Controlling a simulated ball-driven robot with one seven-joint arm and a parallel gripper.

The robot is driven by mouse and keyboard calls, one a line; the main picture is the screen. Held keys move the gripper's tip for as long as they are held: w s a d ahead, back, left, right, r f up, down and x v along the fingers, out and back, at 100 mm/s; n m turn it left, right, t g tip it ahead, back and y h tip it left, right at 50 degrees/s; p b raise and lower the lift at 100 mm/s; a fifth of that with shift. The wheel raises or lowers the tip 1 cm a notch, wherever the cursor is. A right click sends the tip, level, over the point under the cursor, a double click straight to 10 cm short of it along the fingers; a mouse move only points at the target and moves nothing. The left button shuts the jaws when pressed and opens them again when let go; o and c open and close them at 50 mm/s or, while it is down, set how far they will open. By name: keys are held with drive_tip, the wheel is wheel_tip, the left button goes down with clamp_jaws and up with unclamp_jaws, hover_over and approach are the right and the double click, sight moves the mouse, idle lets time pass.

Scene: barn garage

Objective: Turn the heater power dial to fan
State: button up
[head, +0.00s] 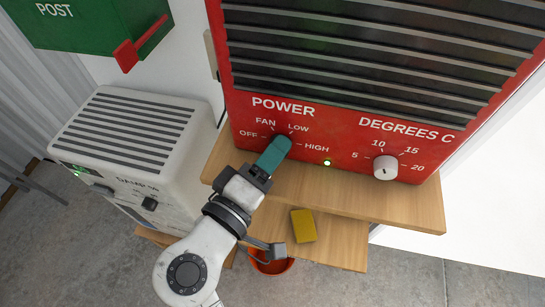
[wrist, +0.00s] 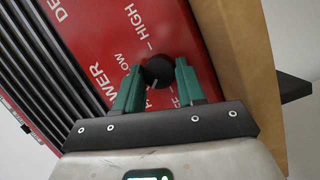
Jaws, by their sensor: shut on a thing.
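The red heater (head: 345,120) has a POWER dial marked OFF, FAN, LOW and HIGH. In the head view my gripper (head: 279,146) hides that dial behind its teal fingers. In the wrist view the round black power dial (wrist: 157,72) sits between the two fingertips of my gripper (wrist: 159,70), which is shut on its sides. A small pale mark shows near the dial's lower edge; its exact setting is hard to tell. HIGH and LOW are readable in the wrist view; FAN and OFF are partly covered by the fingers.
A white DEGREES C dial (head: 385,167) and a small lit lamp (head: 327,162) are to the right on the heater. The heater stands on a wooden shelf (head: 400,207). Below are a yellow block (head: 303,226) and an orange pot (head: 270,267). A white dehumidifier-like box (head: 125,140) stands left.

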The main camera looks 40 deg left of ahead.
drive_tip(key=shift+m+g, duration=0.3)
drive_tip(key=shift+m, duration=0.5)
drive_tip(key=o, duration=0.8)
drive_tip(key=shift+c, duration=0.2)
drive_tip(key=f+b+v, duration=0.1)
drive_tip(key=v, duration=0.9)
drive_tip(key=shift+s+r, duration=0.4)
drive_tip(key=shift+r, duration=0.1)
drive_tip(key=shift+d, duration=0.1)
